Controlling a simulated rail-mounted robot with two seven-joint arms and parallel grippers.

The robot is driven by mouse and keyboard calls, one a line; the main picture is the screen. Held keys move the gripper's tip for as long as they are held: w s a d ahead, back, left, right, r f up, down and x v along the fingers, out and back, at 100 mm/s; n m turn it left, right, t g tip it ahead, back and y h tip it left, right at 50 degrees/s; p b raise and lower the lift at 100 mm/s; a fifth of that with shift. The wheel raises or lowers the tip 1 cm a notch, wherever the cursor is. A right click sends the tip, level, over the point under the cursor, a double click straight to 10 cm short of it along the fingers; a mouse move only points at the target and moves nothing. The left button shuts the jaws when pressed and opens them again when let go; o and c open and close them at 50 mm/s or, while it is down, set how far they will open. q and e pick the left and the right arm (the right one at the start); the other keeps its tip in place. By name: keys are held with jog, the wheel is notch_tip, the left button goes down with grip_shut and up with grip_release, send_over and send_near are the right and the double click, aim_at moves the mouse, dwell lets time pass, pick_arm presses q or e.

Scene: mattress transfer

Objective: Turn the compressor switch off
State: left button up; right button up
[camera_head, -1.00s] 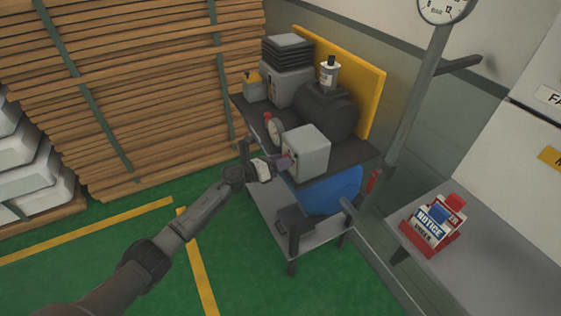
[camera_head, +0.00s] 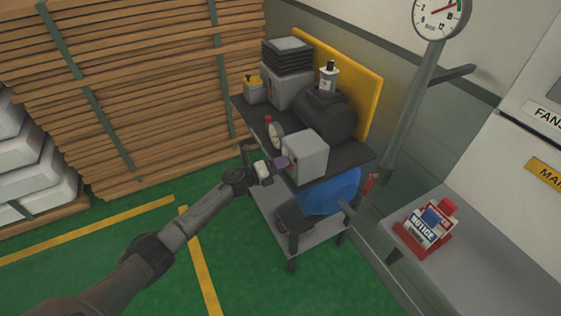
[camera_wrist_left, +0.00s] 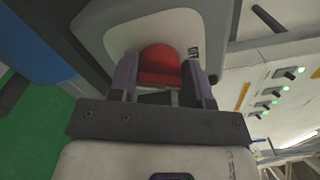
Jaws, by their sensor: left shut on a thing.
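The compressor (camera_head: 327,112) stands on a dark-topped cart, with a grey switch box (camera_head: 309,158) at its front corner. My left gripper (camera_head: 284,162) is at the left face of this box. In the left wrist view, a red switch knob (camera_wrist_left: 160,64) sits on the pale box face, between the two fingers of my left gripper (camera_wrist_left: 165,82), which is shut on it. Part of a dark printed label (camera_wrist_left: 195,50) shows to the right of the knob. The fingers and gripper body hide the lower part of the knob. My right gripper is not in view.
A blue tank (camera_head: 330,192) hangs under the cart top. Stacked wooden boards (camera_head: 130,90) stand behind left. A red holder with notice tags (camera_head: 427,228) sits on the grey ledge at right. A pressure gauge (camera_head: 440,14) is on a post. Green floor is clear at left.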

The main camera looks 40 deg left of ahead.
pick_arm(q)
jog(key=n+p, duration=0.2)
jog(key=n, duration=0.3)
jog(key=shift+f+n, duration=0.1)
jog(key=shift+n, duration=0.2)
dwell(0.5)
jog(key=o, duration=0.9)
jog(key=shift+p+v, duration=0.85)
jog(key=shift+v, duration=6.1)
jog(key=shift+w+a, duration=0.1)
jog(key=shift+a, duration=0.05)
